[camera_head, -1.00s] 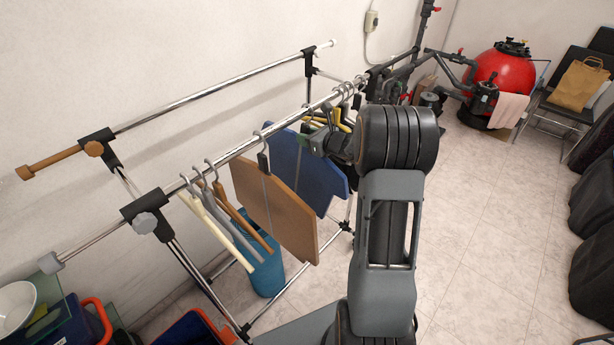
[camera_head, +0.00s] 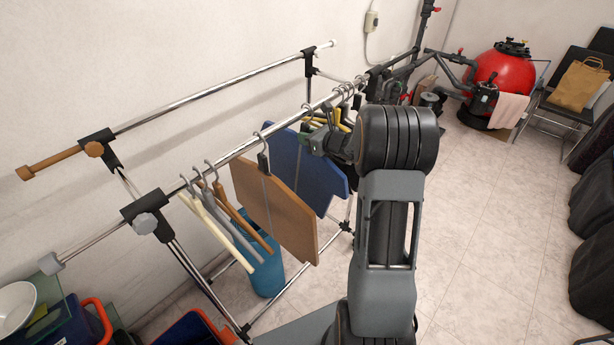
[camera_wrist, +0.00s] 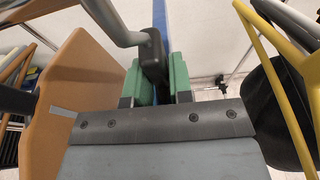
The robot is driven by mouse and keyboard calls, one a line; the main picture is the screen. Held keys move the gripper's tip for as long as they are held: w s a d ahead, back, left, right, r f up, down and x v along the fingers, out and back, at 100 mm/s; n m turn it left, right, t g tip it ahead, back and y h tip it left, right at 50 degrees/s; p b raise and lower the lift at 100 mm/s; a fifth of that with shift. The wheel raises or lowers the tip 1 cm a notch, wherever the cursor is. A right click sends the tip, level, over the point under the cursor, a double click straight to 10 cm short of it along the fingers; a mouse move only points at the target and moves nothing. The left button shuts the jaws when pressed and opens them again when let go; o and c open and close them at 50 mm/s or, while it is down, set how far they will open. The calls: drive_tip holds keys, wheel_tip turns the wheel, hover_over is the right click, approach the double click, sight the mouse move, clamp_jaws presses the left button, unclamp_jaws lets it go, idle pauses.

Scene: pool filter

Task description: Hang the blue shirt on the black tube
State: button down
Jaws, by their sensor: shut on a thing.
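The blue shirt (camera_head: 300,165) is a flat, stiff blue panel hanging from the chrome rail, behind a similar brown panel. My gripper (camera_head: 318,142) is at its upper right edge, just below the rail. In the wrist view, the green fingers (camera_wrist: 158,82) are shut around the dark block at the foot of a grey hook, with the blue shirt (camera_wrist: 160,14) seen edge-on there. The black tube (camera_head: 394,62) runs on from the far end of the rail, beyond my arm. My arm hides part of that area.
The brown panel (camera_head: 272,205) hangs close on the left. Several bare hangers (camera_head: 225,222) hang nearer on the rail. Yellow hangers (camera_wrist: 290,90) and a dark item (camera_wrist: 258,110) are close on the right in the wrist view.

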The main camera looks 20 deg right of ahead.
drive_tip(key=shift+r, duration=0.4)
drive_tip(key=shift+r, duration=0.35)
drive_tip(key=shift+d+r+p, duration=0.1)
drive_tip(key=shift+r+p, duration=0.05)
drive_tip(key=shift+p, duration=0.2)
drive_tip(key=shift+s+r, duration=0.2)
drive_tip(key=shift+r, duration=0.15)
drive_tip(key=shift+s+d, duration=0.1)
